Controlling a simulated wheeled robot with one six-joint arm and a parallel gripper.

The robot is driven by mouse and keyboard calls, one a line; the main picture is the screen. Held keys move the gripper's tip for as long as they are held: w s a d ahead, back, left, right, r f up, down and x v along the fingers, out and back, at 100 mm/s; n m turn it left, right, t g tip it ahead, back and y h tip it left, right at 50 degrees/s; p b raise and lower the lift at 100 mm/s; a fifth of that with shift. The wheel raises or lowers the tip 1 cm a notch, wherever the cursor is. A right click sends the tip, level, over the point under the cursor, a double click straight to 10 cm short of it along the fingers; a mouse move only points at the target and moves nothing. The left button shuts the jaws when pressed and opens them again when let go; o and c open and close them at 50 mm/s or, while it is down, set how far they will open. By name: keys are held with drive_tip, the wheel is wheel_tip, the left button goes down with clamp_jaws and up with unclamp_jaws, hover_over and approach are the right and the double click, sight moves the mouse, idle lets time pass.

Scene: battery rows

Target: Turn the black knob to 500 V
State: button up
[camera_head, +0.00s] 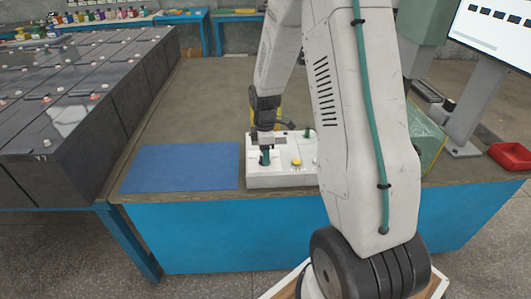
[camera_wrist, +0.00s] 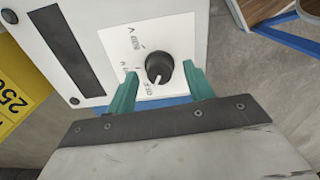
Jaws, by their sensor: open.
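The black knob (camera_wrist: 159,68) sits on a white dial plate (camera_wrist: 178,32) of the white tester box (camera_head: 283,180). Its white pointer mark points down in the wrist view, toward lettering that looks like OFF. Other small labels stand around the dial, partly hard to read. My gripper (camera_wrist: 162,85) is open, its two green fingers on either side of the knob, with a visible gap at least on the left. In the head view my gripper (camera_head: 265,156) reaches down over the box's left part; the knob is hidden there.
A yellow button (camera_head: 296,163) sits on the box right of my gripper. A blue mat (camera_head: 181,168) lies empty to the left. Black batteries (camera_head: 75,90) stand in rows farther left. A red tray (camera_head: 511,156) and a screen (camera_head: 494,32) are at the right.

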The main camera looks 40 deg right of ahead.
drive_tip(key=shift+f, duration=0.15)
drive_tip(key=c, duration=1)
drive_tip(key=shift+s+d, duration=0.1)
